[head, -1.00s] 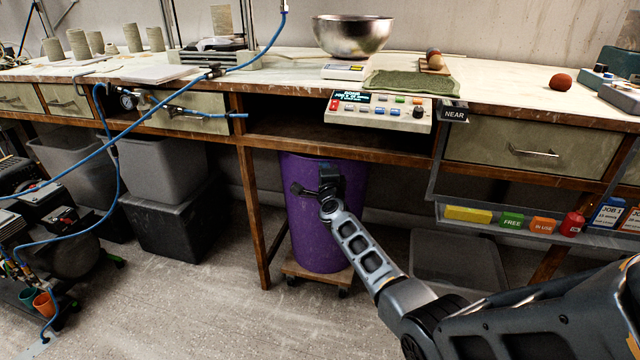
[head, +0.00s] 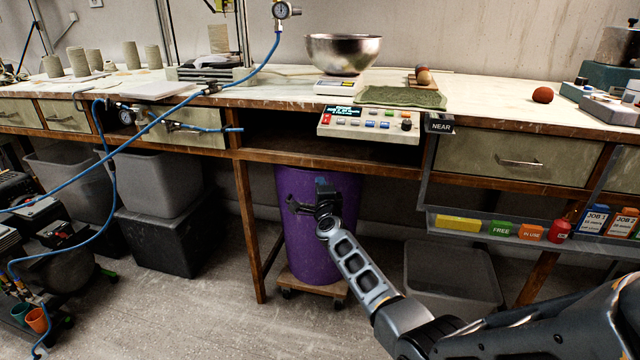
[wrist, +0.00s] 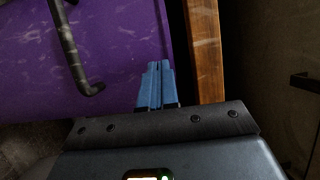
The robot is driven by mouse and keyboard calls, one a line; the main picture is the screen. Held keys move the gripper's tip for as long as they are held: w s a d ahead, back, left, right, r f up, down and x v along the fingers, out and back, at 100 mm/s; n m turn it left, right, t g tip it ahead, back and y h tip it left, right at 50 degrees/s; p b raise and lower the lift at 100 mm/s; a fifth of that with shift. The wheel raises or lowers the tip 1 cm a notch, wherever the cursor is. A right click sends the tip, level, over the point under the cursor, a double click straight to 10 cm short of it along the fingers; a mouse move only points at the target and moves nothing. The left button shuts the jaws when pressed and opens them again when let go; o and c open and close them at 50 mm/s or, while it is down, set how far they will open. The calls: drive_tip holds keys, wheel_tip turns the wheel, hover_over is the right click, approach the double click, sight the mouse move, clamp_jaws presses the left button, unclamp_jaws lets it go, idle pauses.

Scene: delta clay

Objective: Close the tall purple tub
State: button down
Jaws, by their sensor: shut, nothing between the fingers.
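The tall purple tub (head: 299,245) stands upright on a low wooden dolly under the bench. Its top lies just below the bench's underside, and I cannot tell the state of its lid. A dark bent bar (head: 300,207) shows against its front; the wrist view shows a dark hooked bar (wrist: 68,50) in front of the purple wall (wrist: 118,60). My gripper (head: 321,184) is in front of the tub's upper part. In the wrist view its blue fingertips (wrist: 156,82) are together and empty, right of the hooked bar and apart from it. I cannot tell whether they touch the tub.
The bench's wooden front edge (head: 270,157) runs above the tub, and a wooden leg (head: 249,230) stands to its left. A wooden beam (wrist: 206,50) is close right of my fingertips. Grey bins (head: 165,182) stand left; a clear box (head: 452,275) stands right. A control panel (head: 370,123) overhangs above.

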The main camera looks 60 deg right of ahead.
drive_tip(key=p+v, duration=0.3)
drive_tip(key=v, duration=0.8)
drive_tip(key=shift+a+f, duration=0.1)
drive_tip(key=s+a+f+n+t+y, duration=0.2)
drive_tip(key=s+a+n+y, duration=0.2)
drive_tip(key=s+a+n, duration=0.55)
drive_tip(key=s+a+f+n+t+y, duration=0.1)
drive_tip(key=s+a+n+y, duration=0.3)
drive_tip(key=s+a, duration=0.95)
drive_tip(key=s+a+r+n+y, duration=0.6)
drive_tip(key=s+a+r+n, duration=0.75)
drive_tip(key=s+a, duration=0.2)
wheel_tip(320, 180, up, 14)
drive_tip(key=p, duration=1.3)
drive_tip(key=shift+n+g+p, duration=0.3)
drive_tip(key=shift+p, duration=0.1)
